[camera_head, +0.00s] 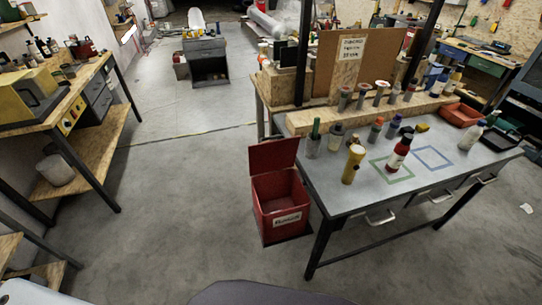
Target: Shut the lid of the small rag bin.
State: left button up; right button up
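The small rag bin is a red box (283,221) with a white label on its front, standing at the left end of the grey workbench in the head view. Its red lid (273,155) is open, raised upright along the back edge. The inside of the bin shows dark red, and I cannot make out any contents. Neither of my grippers shows in the head view.
The grey workbench (345,199) to the right carries several bottles, including a red one (398,152) and a yellow one (353,164). A wooden bench (95,140) stands at left. The concrete floor (170,215) between them is clear.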

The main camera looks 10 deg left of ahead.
aim_at(264, 158)
jog(key=j+z, duration=0.3)
jog(key=j, duration=0.4)
jog(key=j+z, duration=0.35)
jog(key=j, duration=0.3)
jog(key=i+j+z, duration=0.1)
jog(key=j+z, duration=0.15)
jog(key=j, duration=0.35)
jog(key=i+j+z, duration=0.1)
jog(key=j+z, duration=0.2)
jog(key=j, duration=0.3)
jog(key=i+j+z, duration=0.2)
jog(key=j+z, duration=0.15)
jog(key=j, duration=0.25)
jog(key=i+j+z, duration=0.2)
jog(key=j, duration=0.15)
jog(key=i+j+z, duration=0.35)
jog(key=k+j, duration=0.1)
